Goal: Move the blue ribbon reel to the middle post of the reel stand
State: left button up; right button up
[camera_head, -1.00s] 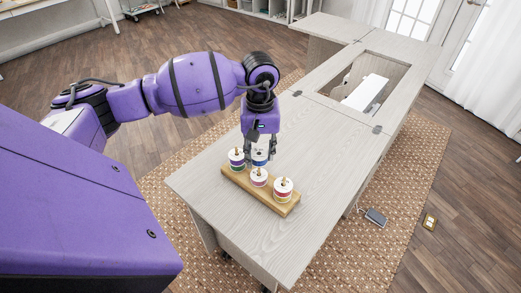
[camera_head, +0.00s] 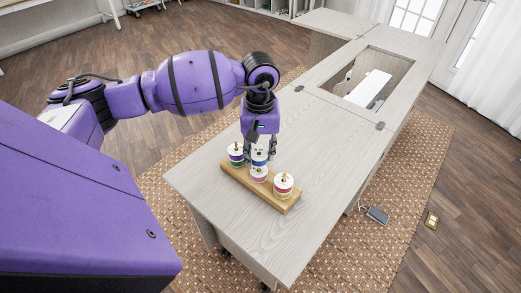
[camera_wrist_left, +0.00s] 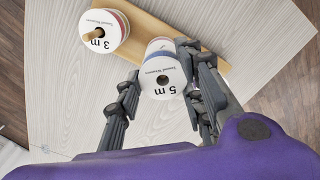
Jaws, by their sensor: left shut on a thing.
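My left gripper (camera_head: 260,152) is shut on the blue ribbon reel (camera_head: 260,160), a white-ended spool with a blue band. In the left wrist view the fingers (camera_wrist_left: 160,98) sit on either side of this reel (camera_wrist_left: 163,80), marked "5 m"; its centre hole looks dark with no post tip through it. The wooden reel stand (camera_head: 289,207) lies on the table. A pink ribbon reel (camera_head: 258,175) is at its middle, just below and in front of the blue reel in the head view. I cannot tell whether they touch.
The grey wooden table (camera_head: 310,150) is clear around the stand. A cabinet opening (camera_head: 365,85) lies farther back.

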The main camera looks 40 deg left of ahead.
pick_arm(q)
jog(key=shift+f, duration=0.2)
jog(key=o, duration=1.1)
notch_tip(320, 180, up, 12)
jog(key=shift+r, duration=0.1)
jog(key=shift+s, duration=0.1)
dwell(0.4)
